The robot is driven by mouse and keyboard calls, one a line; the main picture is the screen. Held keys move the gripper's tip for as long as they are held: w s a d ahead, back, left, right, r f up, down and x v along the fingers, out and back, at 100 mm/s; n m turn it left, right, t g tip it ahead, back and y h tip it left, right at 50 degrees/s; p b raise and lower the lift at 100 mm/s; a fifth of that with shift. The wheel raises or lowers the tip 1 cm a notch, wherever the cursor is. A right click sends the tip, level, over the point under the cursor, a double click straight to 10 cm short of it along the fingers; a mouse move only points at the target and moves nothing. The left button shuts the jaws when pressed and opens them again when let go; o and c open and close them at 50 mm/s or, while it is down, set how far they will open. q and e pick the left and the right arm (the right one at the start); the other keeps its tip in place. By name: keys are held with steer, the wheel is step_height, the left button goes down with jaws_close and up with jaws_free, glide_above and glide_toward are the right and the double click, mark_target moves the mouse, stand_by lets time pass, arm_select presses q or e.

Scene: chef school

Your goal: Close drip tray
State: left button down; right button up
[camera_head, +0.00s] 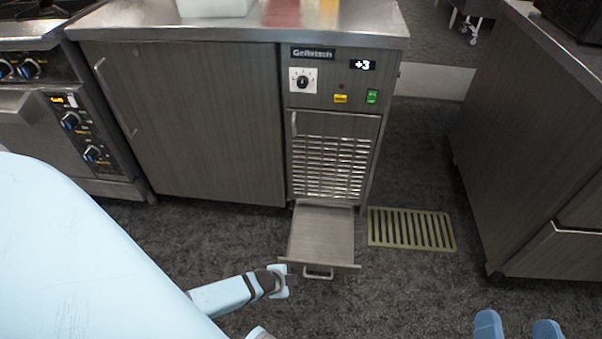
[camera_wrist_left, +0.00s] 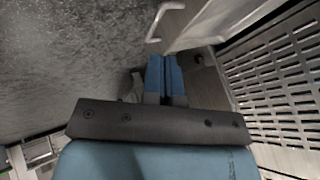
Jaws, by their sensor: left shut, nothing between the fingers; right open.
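The drip tray (camera_head: 320,235) is a flat metal drawer pulled out from the bottom of the wood-grain cabinet, with a wide front lip and a handle (camera_head: 318,275). Its handle also shows at the top of the left wrist view (camera_wrist_left: 155,38). My left gripper (camera_wrist_left: 165,62) is shut and empty, with its blue fingers near the tray in the left wrist view. In the head view my left arm reaches to the left of the tray's front; whether it touches the tray I cannot tell. My right gripper (camera_head: 518,327) is open and empty at the bottom right, away from the tray.
The Gelbrisch cabinet (camera_head: 190,125) has a vent grille (camera_head: 329,167) above the tray. A slatted floor drain (camera_head: 411,229) lies right of the tray. An oven (camera_head: 60,125) stands at left and another counter (camera_head: 530,145) at right. The floor before the tray is open.

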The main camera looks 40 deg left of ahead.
mark_target(308, 265)
arm_select(q)
steer(key=shift+w+a+f+b, duration=0.2)
steer(key=shift+w+f+b, duration=0.95)
steer(key=shift+w, duration=0.3)
steer(key=shift+w+a+f+b, duration=0.25)
steer(key=shift+w+f+b, duration=0.9)
steer(key=shift+w, duration=0.3)
steer(key=shift+w+a+f+b, duration=0.2)
steer(key=shift+w+f+b, duration=0.9)
steer(key=shift+w, duration=0.35)
arm_select(e)
step_height(308, 265, down, 6)
steer(key=w+n+g, duration=0.1)
steer(key=n, duration=0.1)
steer(key=shift+w+d+n+g, duration=0.25)
steer(key=shift+n+g, duration=0.05)
